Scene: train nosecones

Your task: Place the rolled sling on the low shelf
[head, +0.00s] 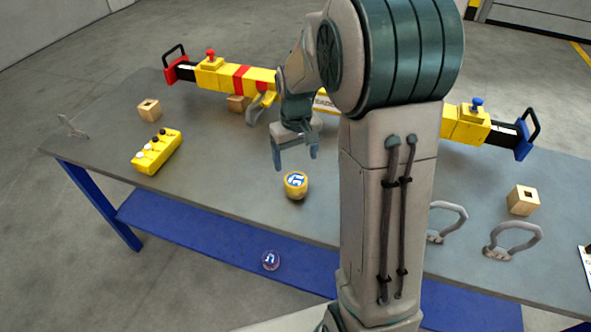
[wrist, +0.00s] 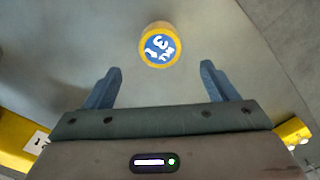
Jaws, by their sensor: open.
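The rolled sling, a yellow roll with a blue and white label on top (head: 295,186), stands upright on the grey tabletop near its front edge. It also shows in the wrist view (wrist: 160,46), just beyond and between my fingertips. My gripper (head: 296,160) is open and empty, above the table and behind the sling in the head view; it also shows in the wrist view (wrist: 161,72). The fingers do not touch the sling. The low shelf (head: 200,228) is the blue board below the tabletop, partly hidden by my arm.
The tabletop (head: 220,185) holds a yellow control box (head: 157,151), wooden blocks (head: 149,110), grey shackles (head: 512,240) and a long yellow bar (head: 225,77). The shelf left of the purple roll is clear.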

